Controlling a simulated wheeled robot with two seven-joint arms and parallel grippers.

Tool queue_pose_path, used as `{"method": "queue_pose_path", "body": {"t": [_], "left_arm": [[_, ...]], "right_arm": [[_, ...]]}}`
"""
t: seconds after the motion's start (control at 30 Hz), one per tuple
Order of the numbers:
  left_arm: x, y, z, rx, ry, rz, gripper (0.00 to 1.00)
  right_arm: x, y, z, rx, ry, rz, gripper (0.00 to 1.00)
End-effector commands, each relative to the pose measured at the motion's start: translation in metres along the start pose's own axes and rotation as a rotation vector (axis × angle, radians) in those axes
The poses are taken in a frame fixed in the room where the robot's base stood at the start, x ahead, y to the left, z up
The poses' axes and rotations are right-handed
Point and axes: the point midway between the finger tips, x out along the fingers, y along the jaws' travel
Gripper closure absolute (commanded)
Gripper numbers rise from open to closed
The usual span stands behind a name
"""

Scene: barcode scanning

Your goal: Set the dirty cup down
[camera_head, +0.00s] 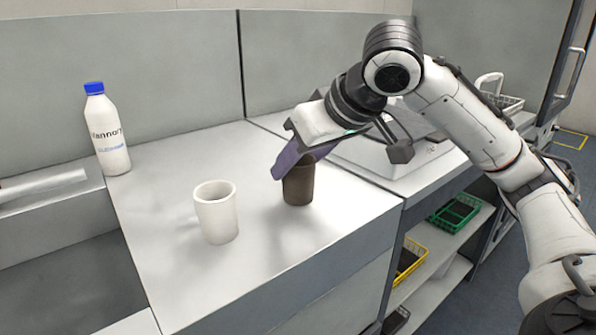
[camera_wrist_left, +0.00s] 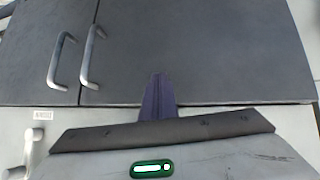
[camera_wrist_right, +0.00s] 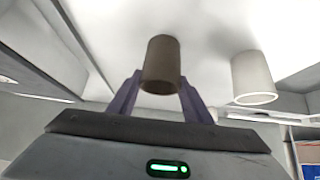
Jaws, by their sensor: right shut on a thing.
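The dirty cup is a dark brown cup (camera_head: 298,186), upright at the middle of the white counter in the head view. My right gripper (camera_head: 297,165) is shut on it, with purple fingers on either side. In the right wrist view the brown cup (camera_wrist_right: 161,66) sits between the fingertips (camera_wrist_right: 160,88). Its base is at or very near the counter top; I cannot tell whether it touches. My left gripper (camera_wrist_left: 158,95) shows only in the left wrist view, its purple fingers together and empty, facing grey cabinet doors.
A white cup (camera_head: 216,213) stands to the left of the brown one, apart from it. A white bottle with a blue cap (camera_head: 107,135) stands at the back left. The front of the counter is clear.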

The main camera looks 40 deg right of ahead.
Motion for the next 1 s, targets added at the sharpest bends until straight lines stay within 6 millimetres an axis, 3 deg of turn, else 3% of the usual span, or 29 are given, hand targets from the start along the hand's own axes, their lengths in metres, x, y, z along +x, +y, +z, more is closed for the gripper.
{"method": "queue_pose_path", "body": {"t": [0.33,0.37,0.47,0.83,1.0], "left_arm": [[-0.002,0.002,-0.001,-0.008,0.008,0.003,1.00],[-0.002,0.002,-0.002,-0.009,0.008,0.003,1.00],[-0.002,0.003,-0.002,-0.010,0.008,0.003,1.00],[-0.003,0.003,-0.003,-0.008,0.005,0.003,1.00],[-0.007,0.003,-0.007,-0.001,-0.001,0.001,1.00]], "right_arm": [[0.003,0.000,0.003,0.000,0.002,0.000,0.79],[0.003,0.000,0.002,0.000,0.001,0.000,0.52],[0.002,0.000,0.002,0.000,0.001,0.000,0.36],[-0.003,0.000,-0.001,0.001,0.003,0.000,0.36],[-0.031,0.001,-0.003,0.001,0.006,0.002,0.36]]}}
